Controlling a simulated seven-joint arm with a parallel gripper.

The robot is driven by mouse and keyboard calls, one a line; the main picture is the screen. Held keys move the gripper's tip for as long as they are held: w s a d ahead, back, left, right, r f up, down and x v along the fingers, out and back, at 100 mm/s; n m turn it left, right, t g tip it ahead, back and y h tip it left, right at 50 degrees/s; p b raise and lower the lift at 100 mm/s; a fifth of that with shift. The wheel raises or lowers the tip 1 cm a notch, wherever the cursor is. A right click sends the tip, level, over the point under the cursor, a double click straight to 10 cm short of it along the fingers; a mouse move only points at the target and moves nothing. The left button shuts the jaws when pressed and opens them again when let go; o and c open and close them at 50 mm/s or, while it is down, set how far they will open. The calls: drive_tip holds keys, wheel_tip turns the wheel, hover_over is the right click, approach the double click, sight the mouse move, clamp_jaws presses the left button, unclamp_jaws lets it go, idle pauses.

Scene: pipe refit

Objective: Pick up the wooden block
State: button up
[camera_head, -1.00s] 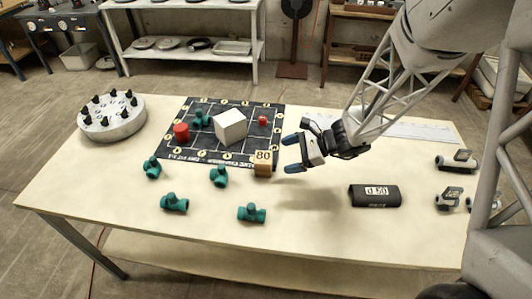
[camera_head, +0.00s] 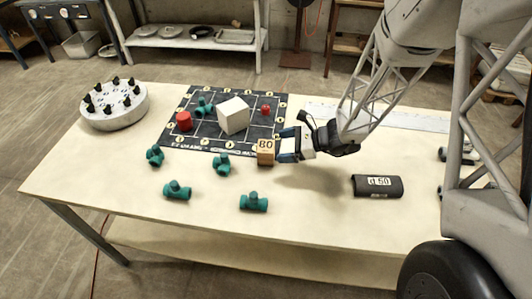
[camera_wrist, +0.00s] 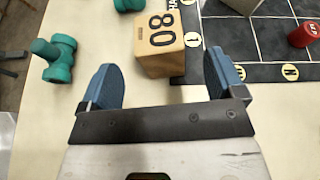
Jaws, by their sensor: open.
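The wooden block (camera_head: 265,152) is a small tan cube marked 80, standing on the table by the near right corner of the dark grid mat. My gripper (camera_head: 284,146) is at its right side in the head view, low over the table. In the wrist view the block (camera_wrist: 159,44) lies between and slightly beyond the two blue fingertips of my gripper (camera_wrist: 160,80). The fingers are spread wide, with visible gaps on both sides of the block. Whether the fingertips overlap the block in depth is hard to tell.
The grid mat (camera_head: 180,141) holds a white cube (camera_head: 233,115), a red cylinder (camera_head: 184,121) and a small red piece (camera_head: 266,110). Several green pipe fittings (camera_head: 254,202) lie in front. A black sleeve (camera_head: 377,186) lies to the right. A round pegged base (camera_head: 114,107) stands at left.

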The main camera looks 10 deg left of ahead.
sight(266, 149)
drive_tip(key=shift+a+f, duration=0.25)
drive_tip(key=shift+a, duration=0.35)
drive_tip(key=shift+a, duration=0.1)
drive_tip(key=shift+x, duration=2.55)
drive_tip(key=shift+f, duration=0.15)
drive_tip(key=c, duration=1.1)
drive_tip(key=shift+o, duration=0.2)
drive_tip(key=shift+r, duration=0.2)
drive_tip(key=shift+r, duration=4.85)
